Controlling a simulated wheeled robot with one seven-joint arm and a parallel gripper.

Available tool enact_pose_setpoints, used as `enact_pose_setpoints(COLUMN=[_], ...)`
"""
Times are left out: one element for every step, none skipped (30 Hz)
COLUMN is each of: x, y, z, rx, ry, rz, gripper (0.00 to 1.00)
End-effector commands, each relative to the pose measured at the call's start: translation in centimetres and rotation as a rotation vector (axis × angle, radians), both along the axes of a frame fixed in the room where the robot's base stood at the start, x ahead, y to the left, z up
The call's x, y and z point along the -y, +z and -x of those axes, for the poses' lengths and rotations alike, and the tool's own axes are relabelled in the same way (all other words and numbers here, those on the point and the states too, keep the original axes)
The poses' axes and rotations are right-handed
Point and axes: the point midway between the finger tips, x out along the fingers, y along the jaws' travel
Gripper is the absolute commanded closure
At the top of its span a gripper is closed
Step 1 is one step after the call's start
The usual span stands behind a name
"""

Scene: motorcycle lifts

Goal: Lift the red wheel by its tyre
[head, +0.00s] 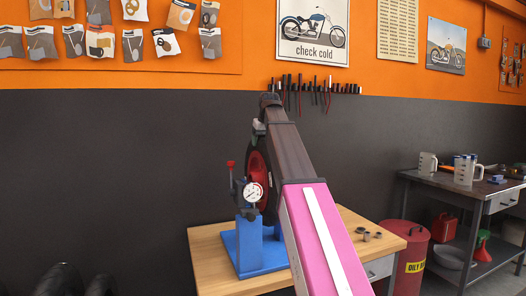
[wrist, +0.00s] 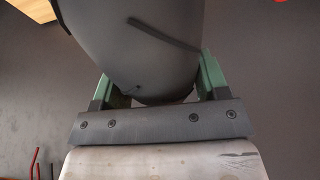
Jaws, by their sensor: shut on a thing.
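The red wheel (head: 258,170) with its black tyre stands upright at the blue stand (head: 249,245) on the wooden bench, partly hidden behind my arm. My gripper (head: 260,127) is at the top of the tyre. In the wrist view, the grey-black tyre (wrist: 150,50) lies between the two green fingers of my gripper (wrist: 158,88), which is shut on it. A dial gauge (head: 253,192) on the stand is just in front of the wheel. My arm hides whether the wheel touches the stand's axle support.
The wooden bench (head: 213,262) carries a few small metal parts (head: 366,236) at right. A red oily-waste bin (head: 412,245) stands beside it. A dark side table (head: 455,184) with jugs is further right. Tools (head: 325,88) hang on the wall behind.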

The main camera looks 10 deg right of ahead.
Motion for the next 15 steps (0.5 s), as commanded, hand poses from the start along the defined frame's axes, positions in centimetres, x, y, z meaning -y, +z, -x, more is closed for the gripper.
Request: enact_pose_setpoints(x=[0.0, 0.0, 0.0, 0.0, 0.0, 0.0, 0.0, 0.0, 0.0, 0.0, 0.0, 0.0, 0.0, 0.0, 0.0], y=[1.4, 2.0, 2.9, 3.5, 4.1, 4.9, 5.6, 6.2, 7.0, 7.5, 8.1, 8.8, 9.4, 9.9, 10.4], z=[-0.3, -0.4, -0.4, -0.4, -0.4, -0.4, -0.4, -0.4, -0.4, -0.4, -0.4, -0.3, -0.3, -0.3, -0.3], rx=[0.005, 0.006, 0.007, 0.007, 0.006, 0.006, 0.006, 0.007, 0.006, 0.005, 0.005, 0.006, 0.006, 0.006, 0.005], ry=[0.000, 0.000, 0.000, 0.000, 0.000, 0.000, 0.000, 0.001, 0.001, 0.001, 0.001, 0.001, 0.001, 0.001, 0.001], rz=[-0.001, 0.000, 0.000, 0.000, 0.000, 0.000, 0.000, 0.000, 0.000, 0.000, 0.000, 0.000, 0.000, 0.000, 0.000], gripper=[0.98, 0.98, 0.98, 0.98, 0.98, 0.98, 0.98, 0.98, 0.98, 0.98, 0.98, 0.98, 0.98, 0.98, 0.98])
